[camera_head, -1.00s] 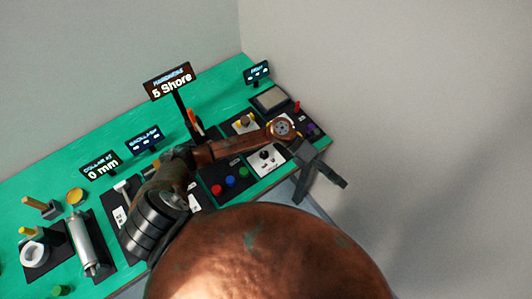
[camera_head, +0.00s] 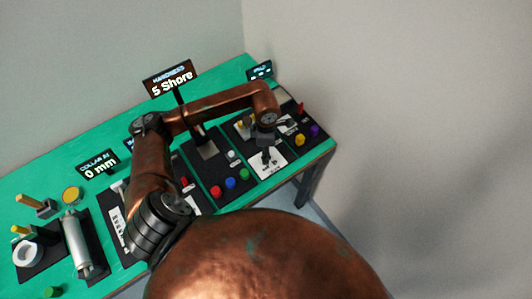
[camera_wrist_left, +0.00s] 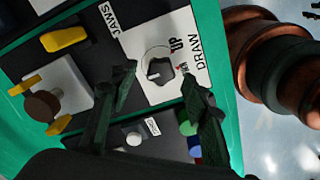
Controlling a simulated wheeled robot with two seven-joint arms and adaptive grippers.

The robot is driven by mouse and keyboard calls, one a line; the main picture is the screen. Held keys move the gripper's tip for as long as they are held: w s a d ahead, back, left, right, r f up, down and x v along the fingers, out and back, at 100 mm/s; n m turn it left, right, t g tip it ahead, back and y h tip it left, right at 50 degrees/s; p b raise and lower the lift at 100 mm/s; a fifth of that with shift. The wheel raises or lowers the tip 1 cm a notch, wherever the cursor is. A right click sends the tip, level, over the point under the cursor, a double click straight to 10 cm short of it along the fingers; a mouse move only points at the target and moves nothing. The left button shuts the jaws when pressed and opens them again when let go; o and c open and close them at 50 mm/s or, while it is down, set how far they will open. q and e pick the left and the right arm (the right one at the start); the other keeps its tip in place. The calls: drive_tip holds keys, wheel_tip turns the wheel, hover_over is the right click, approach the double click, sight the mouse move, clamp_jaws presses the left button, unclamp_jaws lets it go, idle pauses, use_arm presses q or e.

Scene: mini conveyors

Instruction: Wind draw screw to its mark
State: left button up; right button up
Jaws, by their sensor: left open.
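The draw screw shows in the left wrist view as a dark faceted knob (camera_wrist_left: 161,71) on a white plate (camera_wrist_left: 178,42) printed "DRAW" and "UP". A small red mark (camera_wrist_left: 182,67) lies to its right. My left gripper (camera_wrist_left: 159,74) is open, with its fingertips on either side of the knob; contact cannot be told. In the head view my left gripper (camera_head: 266,152) hangs over the white plate (camera_head: 270,171) and largely hides the knob. My right gripper is not in view.
A display reads "HARDNESS 5 Shore" (camera_head: 170,78) and another reads "COLLAR AT 0 mm" (camera_head: 97,164). Red, blue and green buttons (camera_head: 230,183) sit left of the plate. A yellow block (camera_wrist_left: 66,39) lies near the plate. The table's right edge is close by.

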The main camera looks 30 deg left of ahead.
use_arm(q)
drive_tip(key=shift+f, duration=0.75)
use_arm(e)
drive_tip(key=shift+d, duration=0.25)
use_arm(q)
drive_tip(key=shift+c, duration=0.5)
drive_tip(key=c, duration=1.1)
drive_tip(key=shift+o, duration=0.2)
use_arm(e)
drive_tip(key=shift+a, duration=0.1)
